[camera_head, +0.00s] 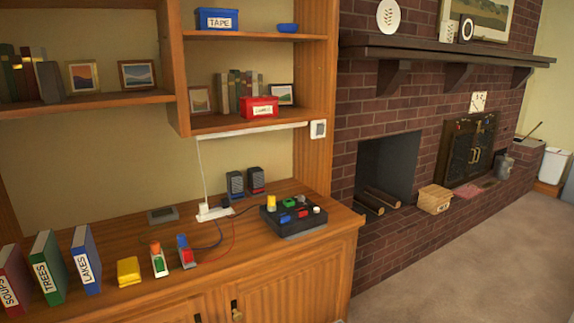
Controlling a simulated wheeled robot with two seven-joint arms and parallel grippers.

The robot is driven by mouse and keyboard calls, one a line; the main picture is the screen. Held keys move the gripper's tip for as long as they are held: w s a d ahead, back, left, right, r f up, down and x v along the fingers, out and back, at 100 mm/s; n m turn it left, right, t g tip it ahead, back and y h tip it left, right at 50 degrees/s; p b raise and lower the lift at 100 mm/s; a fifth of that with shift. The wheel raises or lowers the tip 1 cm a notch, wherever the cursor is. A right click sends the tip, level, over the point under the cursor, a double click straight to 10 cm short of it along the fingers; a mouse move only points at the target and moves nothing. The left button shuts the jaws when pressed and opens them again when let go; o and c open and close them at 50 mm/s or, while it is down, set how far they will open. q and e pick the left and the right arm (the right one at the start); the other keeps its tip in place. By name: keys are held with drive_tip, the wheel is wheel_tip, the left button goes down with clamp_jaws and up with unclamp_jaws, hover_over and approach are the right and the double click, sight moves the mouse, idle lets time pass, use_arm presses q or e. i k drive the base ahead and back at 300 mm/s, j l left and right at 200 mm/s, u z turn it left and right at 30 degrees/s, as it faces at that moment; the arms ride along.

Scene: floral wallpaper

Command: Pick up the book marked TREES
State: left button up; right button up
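The green book marked TREES (49,268) stands upright, leaning slightly, on the wooden counter at the lower left. A red book marked SOUPS (13,283) stands to its left, partly cut off by the picture edge. A blue book marked LAKES (86,260) stands to its right. Small gaps show between the books. Neither of my grippers is in view.
The wooden counter (200,283) also holds a yellow block (129,270), two small coloured devices, and a black box with coloured parts (297,216). A shelf (95,103) overhangs the back. A brick fireplace and open floor (450,265) lie right.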

sight(45, 256)
drive_tip(key=u, duration=1.45)
